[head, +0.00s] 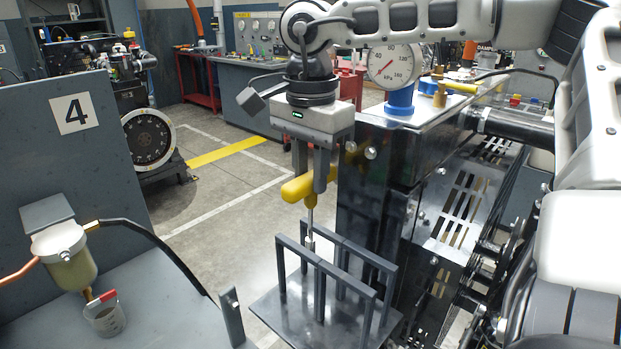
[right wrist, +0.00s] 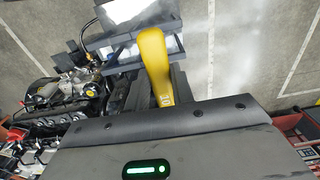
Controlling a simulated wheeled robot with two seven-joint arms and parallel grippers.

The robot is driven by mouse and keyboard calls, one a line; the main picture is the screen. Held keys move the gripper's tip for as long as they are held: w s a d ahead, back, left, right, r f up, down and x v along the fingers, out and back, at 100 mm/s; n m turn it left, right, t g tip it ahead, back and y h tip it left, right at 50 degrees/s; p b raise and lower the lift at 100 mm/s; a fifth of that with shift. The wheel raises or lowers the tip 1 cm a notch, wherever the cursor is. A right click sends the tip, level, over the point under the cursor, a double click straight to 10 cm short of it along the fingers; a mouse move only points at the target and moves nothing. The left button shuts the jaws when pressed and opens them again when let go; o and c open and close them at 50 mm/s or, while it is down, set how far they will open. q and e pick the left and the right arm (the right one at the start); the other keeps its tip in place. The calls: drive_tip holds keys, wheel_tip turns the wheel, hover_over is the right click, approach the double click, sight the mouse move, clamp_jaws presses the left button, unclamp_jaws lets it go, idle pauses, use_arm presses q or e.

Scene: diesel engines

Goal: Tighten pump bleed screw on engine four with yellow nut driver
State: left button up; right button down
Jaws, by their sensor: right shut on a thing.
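My right gripper (head: 312,186) points down and is shut on the yellow handle of the nut driver (head: 296,190). The handle lies across the fingers, and a thin metal shaft hangs down from it. The shaft's lower end shows near the top bars of a dark rack (head: 280,262); I cannot tell whether it sits between them. In the right wrist view the yellow handle (right wrist: 154,60) stands out past the gripper's edge. A number 4 sign (head: 73,113) is on the grey panel at left. I cannot make out the bleed screw. My left gripper is not in view.
A filter bowl (head: 70,265) with hoses stands on the grey bench at left, above a small cup (head: 105,319). A dark cabinet with a pressure gauge (head: 394,67) stands close right of the gripper. Open floor (head: 220,205) lies between bench and cabinet.

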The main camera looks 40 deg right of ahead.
sight(311, 174)
drive_tip(key=shift+r, duration=3.5)
